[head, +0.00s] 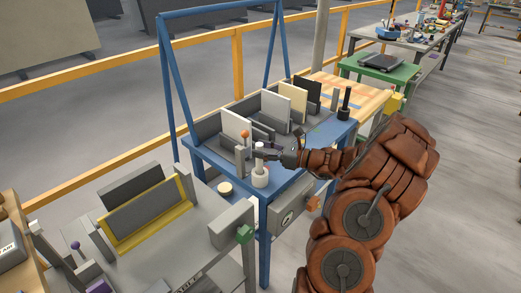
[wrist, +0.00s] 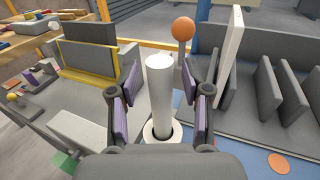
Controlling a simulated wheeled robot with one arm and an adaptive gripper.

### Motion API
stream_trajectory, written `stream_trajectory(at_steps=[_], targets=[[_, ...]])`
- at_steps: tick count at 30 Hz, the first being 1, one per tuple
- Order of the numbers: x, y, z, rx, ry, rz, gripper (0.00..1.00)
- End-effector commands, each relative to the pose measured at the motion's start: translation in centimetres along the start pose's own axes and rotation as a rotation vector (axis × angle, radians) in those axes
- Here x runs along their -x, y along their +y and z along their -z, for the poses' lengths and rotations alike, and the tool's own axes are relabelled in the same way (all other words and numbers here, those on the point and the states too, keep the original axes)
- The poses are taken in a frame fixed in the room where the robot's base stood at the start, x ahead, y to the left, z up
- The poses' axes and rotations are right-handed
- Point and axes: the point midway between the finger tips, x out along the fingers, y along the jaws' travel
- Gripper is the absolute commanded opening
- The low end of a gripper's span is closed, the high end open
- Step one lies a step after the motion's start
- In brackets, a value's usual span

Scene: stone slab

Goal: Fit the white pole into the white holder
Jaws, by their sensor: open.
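The white pole (wrist: 160,90) stands upright in the white holder (wrist: 148,135) in the wrist view, its lower end inside the ring-shaped opening. In the head view the pole (head: 259,158) and the holder (head: 260,176) are at the front edge of the blue table. My gripper (wrist: 159,95) is open, with one purple-padded finger on each side of the pole. Gaps show between both pads and the pole. In the head view my gripper (head: 270,152) is at the pole's upper part and partly covers it. How deep the pole sits cannot be seen.
The blue table (head: 220,163) carries grey dividers with upright panels. An orange ball on a post (head: 244,134) stands just behind the pole. A black pole (head: 345,98) stands to the right. A grey bench with a yellow-framed rack (head: 150,215) is at left.

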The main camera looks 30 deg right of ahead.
Motion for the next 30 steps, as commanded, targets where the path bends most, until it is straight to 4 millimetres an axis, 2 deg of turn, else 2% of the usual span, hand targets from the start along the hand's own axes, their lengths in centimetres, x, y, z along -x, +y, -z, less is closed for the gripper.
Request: stream_trajectory(at_steps=[9,16,25,28,30], targets=[[6.2,-0.2,0.2,0.003,0.0,0.006,0.48],[9.7,-0.1,0.2,0.001,0.001,0.005,0.48],[11.2,0.0,0.1,-0.001,0.0,0.0,0.48],[10.7,0.5,-0.1,0.008,0.006,-0.016,0.48],[9.5,1.5,-0.6,0.029,0.019,-0.054,0.48]])
